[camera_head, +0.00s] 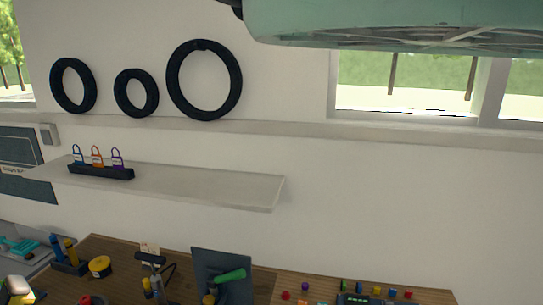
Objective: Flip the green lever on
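A green lever (230,275) sticks out in front of a dark grey upright panel (209,262) on the wooden workbench, low in the head view. The lever's handle points to the right and slightly upward. A yellowish fitting shows just below its left end; the lower part of the panel is cut off by the frame edge. My gripper is not in view.
A dark tool with a cable (156,277) stands left of the panel. Small coloured pegs and knobs (378,292) sit to the right. A pale shelf (220,184) holding several padlocks (97,158) juts out above the bench. A large pale green body (390,22) hangs overhead.

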